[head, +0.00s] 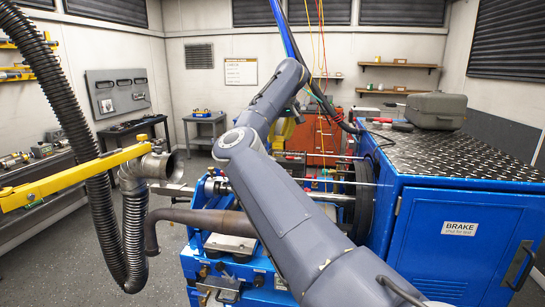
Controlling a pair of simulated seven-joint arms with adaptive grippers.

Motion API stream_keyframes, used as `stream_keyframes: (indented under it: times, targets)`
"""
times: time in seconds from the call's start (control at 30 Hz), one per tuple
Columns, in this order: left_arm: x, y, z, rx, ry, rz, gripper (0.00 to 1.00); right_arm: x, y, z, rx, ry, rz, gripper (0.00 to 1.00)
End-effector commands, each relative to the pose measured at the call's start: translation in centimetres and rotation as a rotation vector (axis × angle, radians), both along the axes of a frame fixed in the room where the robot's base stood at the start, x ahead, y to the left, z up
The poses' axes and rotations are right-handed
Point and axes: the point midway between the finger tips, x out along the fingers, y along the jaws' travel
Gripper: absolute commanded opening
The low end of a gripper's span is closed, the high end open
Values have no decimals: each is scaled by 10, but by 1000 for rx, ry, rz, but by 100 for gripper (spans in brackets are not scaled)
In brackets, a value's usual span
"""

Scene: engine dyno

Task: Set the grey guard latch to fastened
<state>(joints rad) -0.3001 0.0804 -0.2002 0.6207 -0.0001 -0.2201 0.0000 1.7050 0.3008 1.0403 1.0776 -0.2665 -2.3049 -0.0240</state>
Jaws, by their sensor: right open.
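I cannot make out the grey guard latch; my right arm covers much of the middle of the view. A clear guard with thin bright edges (335,183) seems to stand around the shaft, beside the blue brake cabinet (452,240). My right gripper (292,118) is small and partly hidden behind my own forearm, above the far side of the rig. It is open, and I see nothing held in it. Whether it touches anything cannot be told. My left gripper is not in view.
A bent rusty exhaust pipe (195,218) and a ribbed metal hose (135,225) are on the left, under a yellow boom (75,178). A grey case (436,110) sits on the cabinet's tread-plate top. A red tool chest (328,138) stands behind. Floor at left is clear.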

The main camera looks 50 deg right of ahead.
Motion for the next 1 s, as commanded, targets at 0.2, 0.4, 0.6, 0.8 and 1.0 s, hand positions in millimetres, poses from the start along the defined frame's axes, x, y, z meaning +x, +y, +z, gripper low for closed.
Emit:
stream_keyframes:
  times: [0.2, 0.4, 0.6, 0.8, 1.0]
  targets:
    - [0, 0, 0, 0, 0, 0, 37, 13, -6, -38, 0, 4, -1, 37]
    - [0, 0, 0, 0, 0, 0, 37, 24, -10, -66, 0, 3, 1, 37]
    - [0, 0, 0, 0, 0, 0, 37, 31, -13, -83, -1, 1, 1, 37]
    - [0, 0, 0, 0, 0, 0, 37, 34, -14, -90, -1, 1, 1, 37]
    - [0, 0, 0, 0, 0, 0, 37, 35, -14, -91, -1, 1, 1, 37]
